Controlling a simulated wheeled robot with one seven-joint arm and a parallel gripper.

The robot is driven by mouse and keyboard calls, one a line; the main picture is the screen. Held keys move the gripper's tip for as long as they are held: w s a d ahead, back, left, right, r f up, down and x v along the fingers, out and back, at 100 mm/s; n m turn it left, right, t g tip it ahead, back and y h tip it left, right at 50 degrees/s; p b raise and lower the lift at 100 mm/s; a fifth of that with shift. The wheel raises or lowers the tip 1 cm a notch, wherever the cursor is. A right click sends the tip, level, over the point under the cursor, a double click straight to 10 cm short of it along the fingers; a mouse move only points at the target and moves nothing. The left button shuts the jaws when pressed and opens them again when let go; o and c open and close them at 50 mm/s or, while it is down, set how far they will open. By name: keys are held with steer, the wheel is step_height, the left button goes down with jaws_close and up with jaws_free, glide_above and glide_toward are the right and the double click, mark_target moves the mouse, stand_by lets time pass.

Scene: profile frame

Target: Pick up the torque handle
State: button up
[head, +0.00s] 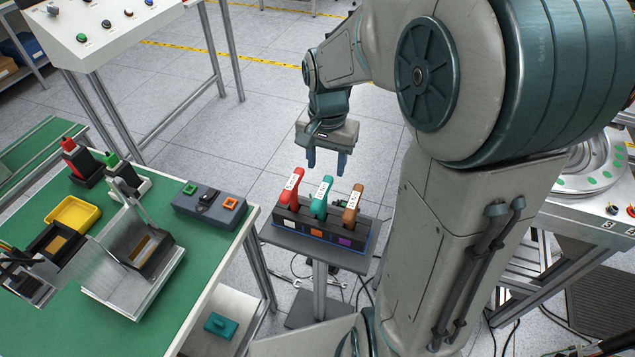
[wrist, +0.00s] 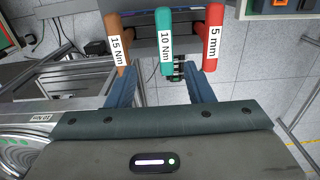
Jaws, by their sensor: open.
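Three handles stand in a dark rack (head: 316,238) on a small stand. The teal handle (head: 322,194) reads "10 Nm" there (wrist: 164,42), and the brown handle (head: 351,203) reads "15 Nm" (wrist: 119,44). My gripper (head: 327,161) is open and empty, fingers pointing down above and behind the rack. In the wrist view the teal handle lies between the finger lines, with brown and red near the left and right fingertips.
A green-topped workbench (head: 225,232) stands left of the rack, with a grey button box (head: 209,205) near its edge. A yellow tray (head: 73,214) and metal fixture stand further left. A white control panel (head: 105,32) is behind. Floor behind the rack is clear.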

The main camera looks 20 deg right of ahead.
mark_target(325, 192)
step_height(325, 192, down, 8)
steer(key=shift+w+a+f+p, duration=0.1)
steer(key=shift+f+p, duration=0.05)
steer(key=shift+f, duration=0.75)
steer(key=shift+w+a+f+p, duration=0.1)
steer(key=shift+a+f, duration=0.05)
steer(key=shift+f, duration=0.7)
steer(key=shift+w+a+f+p, duration=0.1)
steer(key=shift+f+p, duration=0.05)
steer(key=shift+f, duration=0.75)
jaws_close()
